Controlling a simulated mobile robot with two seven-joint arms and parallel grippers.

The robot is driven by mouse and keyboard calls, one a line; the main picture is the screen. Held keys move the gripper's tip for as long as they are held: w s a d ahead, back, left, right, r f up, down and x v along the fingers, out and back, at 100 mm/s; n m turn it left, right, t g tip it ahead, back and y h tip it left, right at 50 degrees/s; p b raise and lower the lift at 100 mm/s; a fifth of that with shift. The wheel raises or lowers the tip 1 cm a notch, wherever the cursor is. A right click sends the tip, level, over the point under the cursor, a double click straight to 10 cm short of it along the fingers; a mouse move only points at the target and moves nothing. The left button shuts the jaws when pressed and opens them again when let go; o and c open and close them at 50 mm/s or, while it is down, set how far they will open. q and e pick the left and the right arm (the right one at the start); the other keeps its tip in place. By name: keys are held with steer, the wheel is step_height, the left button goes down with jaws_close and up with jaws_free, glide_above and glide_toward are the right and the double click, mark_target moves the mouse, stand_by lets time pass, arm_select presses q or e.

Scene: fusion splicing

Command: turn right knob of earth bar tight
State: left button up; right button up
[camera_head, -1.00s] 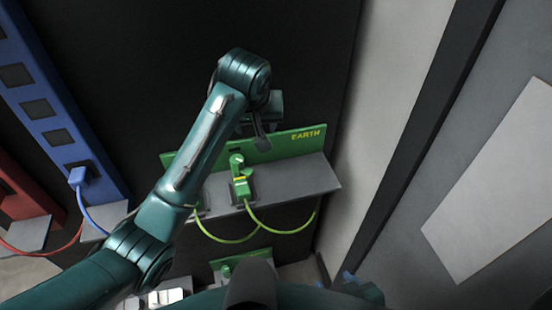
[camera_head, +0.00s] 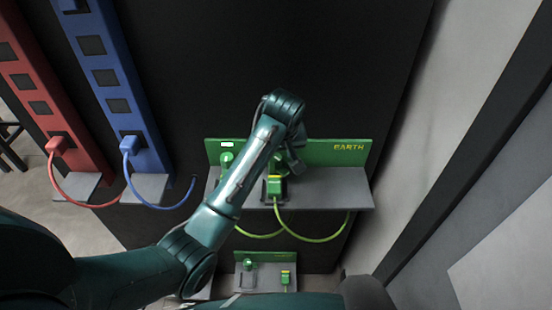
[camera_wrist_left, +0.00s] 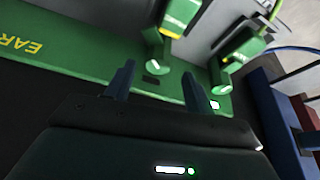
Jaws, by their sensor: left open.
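The green earth bar (camera_head: 350,153) stands on a grey shelf, with yellow EARTH lettering at its right end. Its left knob (camera_head: 226,160) shows below a small white light. The right knob is mostly hidden behind my left gripper (camera_head: 289,162) in the head view. In the left wrist view the bar is turned round, with the lettering at left. There the right knob (camera_wrist_left: 158,48) stands just beyond my left gripper's open fingers (camera_wrist_left: 159,88), apart from them. The left knob (camera_wrist_left: 220,72) is to its right. My right gripper is out of view.
A green plug (camera_head: 274,187) with a green cable sits below the right knob. A blue bar (camera_head: 103,76) and a red bar (camera_head: 40,92) stand at left. A smaller green unit (camera_head: 265,257) is below. A pale wall (camera_head: 445,110) bounds the right.

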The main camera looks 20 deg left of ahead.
mark_target(278, 169)
arm_select(q)
steer(key=x, duration=0.5)
steer(key=shift+d, duration=0.1)
steer(key=c, duration=1)
steer(key=shift+m, duration=0.4)
steer(key=m, duration=0.1)
steer(key=m+h, duration=0.1)
steer(key=m, duration=0.1)
steer(key=shift+a+m+t+h, duration=0.25)
steer(key=shift+m+t+h, duration=0.05)
steer(key=shift+a+r+m+h, duration=0.1)
steer(key=shift+m+h, duration=0.8)
steer(key=shift+m, duration=1.3)
